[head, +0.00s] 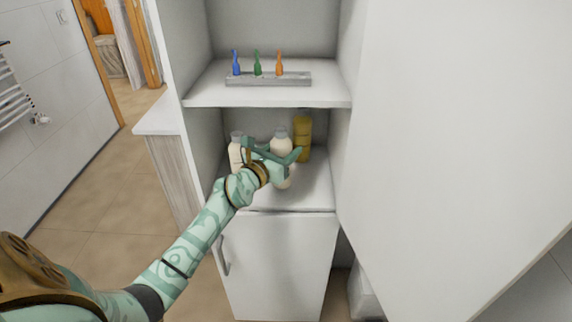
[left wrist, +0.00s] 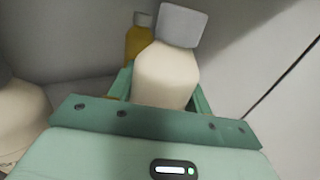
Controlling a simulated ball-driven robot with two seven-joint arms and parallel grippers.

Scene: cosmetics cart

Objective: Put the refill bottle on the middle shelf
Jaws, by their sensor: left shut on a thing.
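The refill bottle, cream with a grey cap (head: 282,144), is upright or nearly so at the middle shelf (head: 312,192) of the cabinet. My left gripper (head: 281,161) reaches in from the front and is shut on it, with one finger on each side. In the left wrist view, the bottle's body (left wrist: 165,78) stands between the green fingers. The gripper hides part of its lower body, and I cannot tell whether its base touches the shelf. My right gripper is not in view.
A second cream bottle (head: 236,152) stands left of the gripper, and a yellow bottle (head: 304,128) stands behind right. The upper shelf (head: 210,92) holds a grey rack (head: 268,80) with blue, green and orange small bottles. A large white door panel (head: 450,130) stands at right.

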